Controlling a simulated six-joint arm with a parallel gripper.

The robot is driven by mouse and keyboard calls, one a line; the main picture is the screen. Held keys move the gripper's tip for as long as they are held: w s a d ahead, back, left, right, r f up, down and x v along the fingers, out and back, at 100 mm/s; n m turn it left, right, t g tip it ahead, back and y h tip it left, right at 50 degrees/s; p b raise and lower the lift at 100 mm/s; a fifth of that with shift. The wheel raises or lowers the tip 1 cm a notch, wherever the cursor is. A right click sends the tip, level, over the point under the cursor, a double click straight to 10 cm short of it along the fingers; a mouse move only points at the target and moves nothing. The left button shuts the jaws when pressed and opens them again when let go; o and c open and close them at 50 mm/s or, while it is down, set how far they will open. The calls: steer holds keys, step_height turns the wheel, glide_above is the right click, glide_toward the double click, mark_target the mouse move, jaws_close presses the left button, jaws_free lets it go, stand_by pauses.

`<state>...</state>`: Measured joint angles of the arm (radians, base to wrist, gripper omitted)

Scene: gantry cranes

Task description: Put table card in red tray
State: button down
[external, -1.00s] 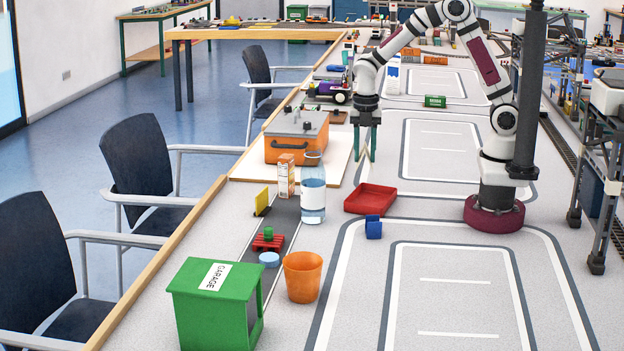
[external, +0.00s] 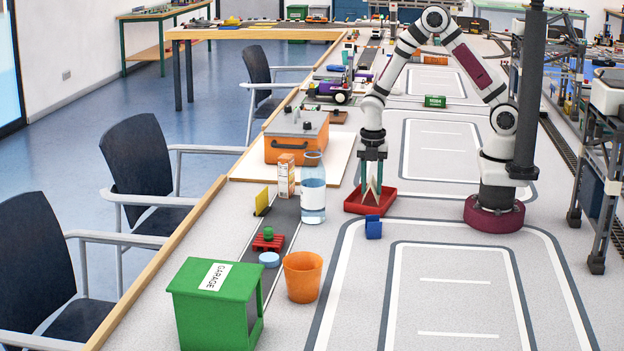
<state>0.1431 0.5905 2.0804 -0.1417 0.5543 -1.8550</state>
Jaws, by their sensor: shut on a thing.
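The table card (external: 372,192) is a small, pale, folded card with a pointed shape. My gripper (external: 372,180) points down and is shut on it. The card is over the red tray (external: 355,207), within its outline in this view. I cannot tell whether the card touches the tray floor. The red tray is shallow and lies on the table, in front of the orange box and to the left of my base.
A blue holder (external: 373,227) stands just in front of the tray. A water bottle (external: 313,200) and a small carton (external: 287,175) stand to its left. The orange box (external: 297,138) is behind. An orange cup (external: 302,277) and green garage (external: 215,305) are nearer.

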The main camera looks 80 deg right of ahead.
steer(key=shift+f, duration=0.7)
steer(key=c, duration=0.5)
jaws_free()
